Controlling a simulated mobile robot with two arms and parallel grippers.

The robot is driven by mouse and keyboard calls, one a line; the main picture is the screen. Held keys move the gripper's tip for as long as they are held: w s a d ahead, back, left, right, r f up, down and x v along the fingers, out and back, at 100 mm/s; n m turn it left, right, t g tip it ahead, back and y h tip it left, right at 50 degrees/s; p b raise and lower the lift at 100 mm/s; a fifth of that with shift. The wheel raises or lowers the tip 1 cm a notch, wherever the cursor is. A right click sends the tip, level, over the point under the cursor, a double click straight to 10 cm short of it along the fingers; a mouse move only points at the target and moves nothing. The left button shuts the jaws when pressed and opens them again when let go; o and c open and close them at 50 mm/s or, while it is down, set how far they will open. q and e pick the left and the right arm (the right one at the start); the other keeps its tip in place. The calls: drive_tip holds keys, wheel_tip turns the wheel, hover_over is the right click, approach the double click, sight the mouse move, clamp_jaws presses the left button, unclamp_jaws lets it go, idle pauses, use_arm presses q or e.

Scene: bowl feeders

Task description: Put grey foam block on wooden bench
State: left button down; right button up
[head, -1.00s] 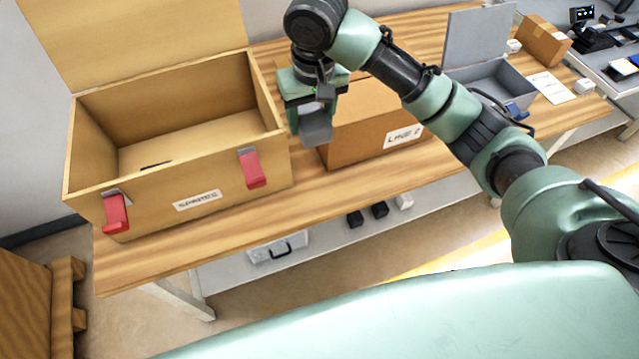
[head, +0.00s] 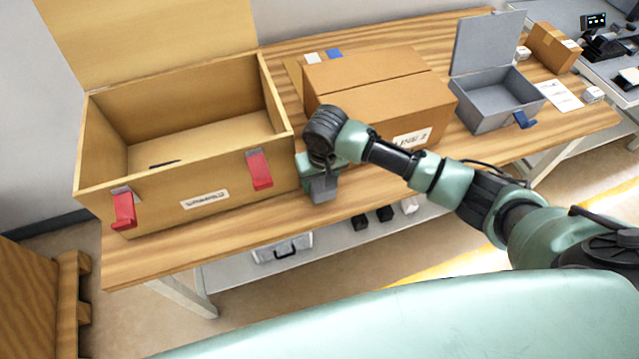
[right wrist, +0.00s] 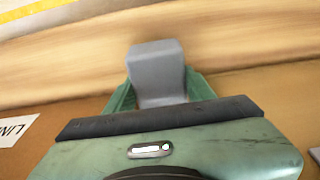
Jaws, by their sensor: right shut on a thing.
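The grey foam block (head: 322,188) is held by my right gripper (head: 319,180) near the front of the wooden bench (head: 245,227), between the open wooden box and the cardboard box. In the right wrist view the block (right wrist: 156,70) sits between the green fingers of the right gripper (right wrist: 158,92), with the wood surface behind it. I cannot tell whether the block touches the bench top. My left gripper is not in view.
An open wooden box (head: 240,174) with red latches stands on the left of the bench. A closed cardboard box (head: 375,65) is just behind my right gripper. A grey open bin (head: 490,112) stands further right. The bench's front strip is clear.

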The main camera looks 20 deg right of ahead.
sight(322, 184)
drive_tip(key=shift+f, duration=1.2)
drive_tip(key=o, duration=1.3)
drive_tip(key=shift+f, duration=0.1)
drive_tip(key=r, duration=0.4)
drive_tip(key=s+r, duration=0.1)
drive_tip(key=r, duration=0.7)
drive_tip(key=shift+s+r+b, duration=0.1)
drive_tip(key=shift+s+b, duration=0.25)
drive_tip(key=shift+s, duration=0.05)
